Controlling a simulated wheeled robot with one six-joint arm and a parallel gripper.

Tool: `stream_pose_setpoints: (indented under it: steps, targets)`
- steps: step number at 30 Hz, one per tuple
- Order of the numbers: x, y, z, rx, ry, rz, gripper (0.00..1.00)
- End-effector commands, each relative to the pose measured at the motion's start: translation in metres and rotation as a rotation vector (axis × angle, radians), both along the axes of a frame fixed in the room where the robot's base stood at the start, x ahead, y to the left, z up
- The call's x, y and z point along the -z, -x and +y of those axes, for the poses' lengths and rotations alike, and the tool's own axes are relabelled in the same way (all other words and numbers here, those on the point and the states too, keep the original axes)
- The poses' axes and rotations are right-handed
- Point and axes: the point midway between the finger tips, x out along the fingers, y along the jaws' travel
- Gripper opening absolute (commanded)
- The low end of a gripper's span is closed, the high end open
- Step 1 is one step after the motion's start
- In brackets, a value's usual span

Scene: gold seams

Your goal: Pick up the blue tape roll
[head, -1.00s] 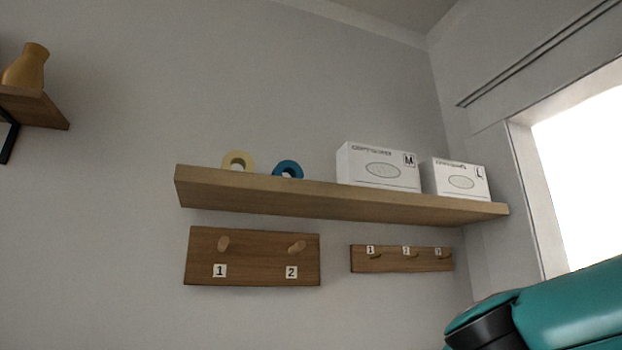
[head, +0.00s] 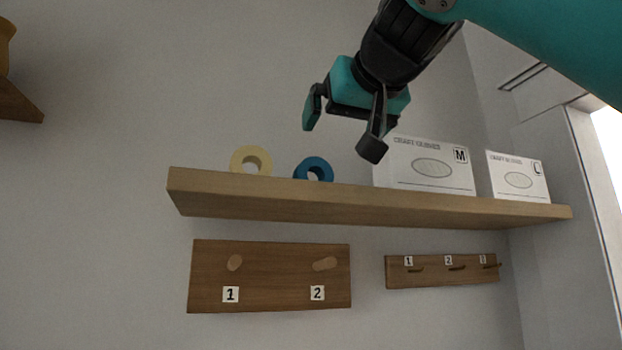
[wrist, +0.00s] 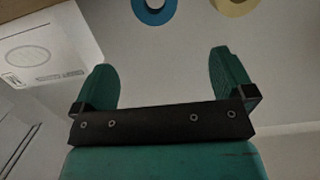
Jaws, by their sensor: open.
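The blue tape roll (head: 314,169) stands upright on the wooden wall shelf (head: 300,204), between a cream tape roll (head: 251,160) and the white boxes. My gripper (head: 342,140) is open and empty, above and apart from the blue roll in the head view. In the wrist view the open fingers of my gripper (wrist: 160,78) show with nothing between them. The blue tape roll (wrist: 154,8) is beyond them, cut by the top edge, with the cream roll (wrist: 234,4) to its right.
A white glove box marked M (head: 425,165) and one marked L (head: 518,176) stand on the shelf to the right. Below hang two peg boards, one larger (head: 270,277) and one smaller (head: 442,271). Another shelf (head: 20,103) is at the far left.

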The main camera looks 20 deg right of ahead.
Motion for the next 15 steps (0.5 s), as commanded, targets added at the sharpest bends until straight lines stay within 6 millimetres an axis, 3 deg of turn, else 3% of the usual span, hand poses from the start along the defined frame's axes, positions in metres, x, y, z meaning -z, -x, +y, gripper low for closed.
stream_pose_setpoints:
  steps: [15]
  targets:
    - [0.014,-0.091,-0.001,0.004,0.002,0.003,1.00]
